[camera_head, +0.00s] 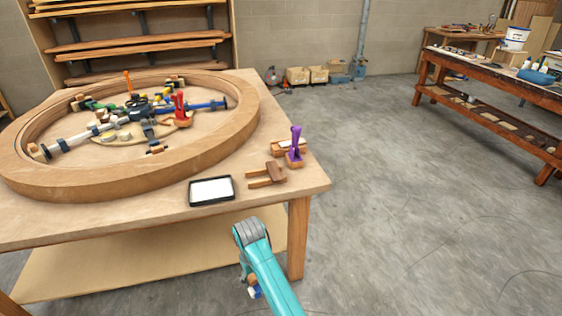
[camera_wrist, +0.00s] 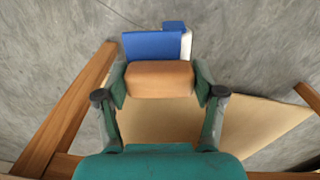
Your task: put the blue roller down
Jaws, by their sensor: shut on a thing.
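My gripper (camera_wrist: 160,86) is shut on the wooden block of the blue roller, with one green finger pad at each side. In the wrist view the blue roller (camera_wrist: 152,46) shows a blue part and a white edge beyond the tan block. In the head view its blue and white end (camera_head: 255,293) shows low beside my teal arm, near the table's front right leg. Much of my gripper is hidden there by the arm. Floor and a pale board show behind the roller in the wrist view; I see no surface touching it.
The wooden table (camera_head: 318,178) carries a large bent wood ring (camera_head: 150,176) with clamps inside. A workbench (camera_head: 500,75) stands far right, with clear floor between.

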